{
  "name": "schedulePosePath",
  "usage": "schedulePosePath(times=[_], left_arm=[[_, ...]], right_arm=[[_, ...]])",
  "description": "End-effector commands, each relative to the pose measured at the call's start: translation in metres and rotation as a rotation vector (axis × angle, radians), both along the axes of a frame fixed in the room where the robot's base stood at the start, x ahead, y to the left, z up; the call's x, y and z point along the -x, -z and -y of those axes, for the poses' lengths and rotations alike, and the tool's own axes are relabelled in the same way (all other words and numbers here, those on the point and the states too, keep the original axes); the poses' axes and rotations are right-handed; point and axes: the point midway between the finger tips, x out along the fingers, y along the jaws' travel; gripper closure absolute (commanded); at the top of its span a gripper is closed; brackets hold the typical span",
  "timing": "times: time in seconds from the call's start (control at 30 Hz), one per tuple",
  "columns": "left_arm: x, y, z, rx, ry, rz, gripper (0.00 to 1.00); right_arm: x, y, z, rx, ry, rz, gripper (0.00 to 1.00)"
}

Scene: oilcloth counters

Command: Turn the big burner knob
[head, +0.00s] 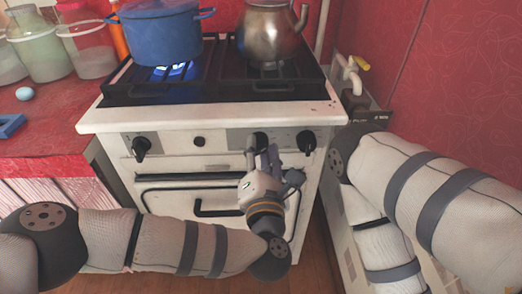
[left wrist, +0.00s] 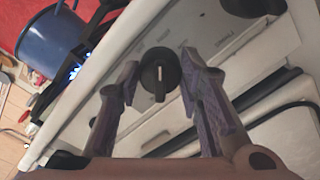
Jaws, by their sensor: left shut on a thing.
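The stove's white front panel (head: 225,143) carries several black knobs. My left gripper (head: 262,153) is at the black knob (head: 260,138) right of the panel's middle, its fingers pointing up at it and partly covering it. In the left wrist view this knob (left wrist: 160,73) is round, with a raised grip bar and a pale mark, and sits between the two fingers. The gripper is shut on it. Another knob (head: 141,148) is at the panel's left and one (head: 306,141) at its right. My right gripper is out of view.
A blue pot (head: 160,35) stands over a lit blue flame (head: 172,70). A metal kettle (head: 268,35) stands on the right burner. A red counter (head: 45,125) with jars is at left.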

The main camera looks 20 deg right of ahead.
Motion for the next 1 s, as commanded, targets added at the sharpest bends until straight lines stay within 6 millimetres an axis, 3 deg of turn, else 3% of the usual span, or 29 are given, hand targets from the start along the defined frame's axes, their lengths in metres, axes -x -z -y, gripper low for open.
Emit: schedulePosePath(times=[0.17,0.2,0.3,0.57,0.67,1.0], left_arm=[[0.0,0.001,0.0,0.0,-0.001,-0.001,0.94],[0.0,0.001,0.0,0.0,-0.001,-0.001,0.64],[0.0,0.0,0.0,0.0,-0.001,-0.001,0.47],[0.0,0.0,0.0,0.001,-0.001,-0.001,0.47],[0.01,0.001,-0.002,0.002,0.003,-0.002,0.47],[0.092,0.001,-0.026,0.001,0.002,-0.004,0.47]], right_arm=[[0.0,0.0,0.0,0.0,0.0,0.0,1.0],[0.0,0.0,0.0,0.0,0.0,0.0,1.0],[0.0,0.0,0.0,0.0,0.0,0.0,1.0],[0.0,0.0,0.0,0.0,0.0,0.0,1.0],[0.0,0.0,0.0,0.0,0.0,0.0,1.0],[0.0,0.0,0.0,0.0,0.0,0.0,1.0]])
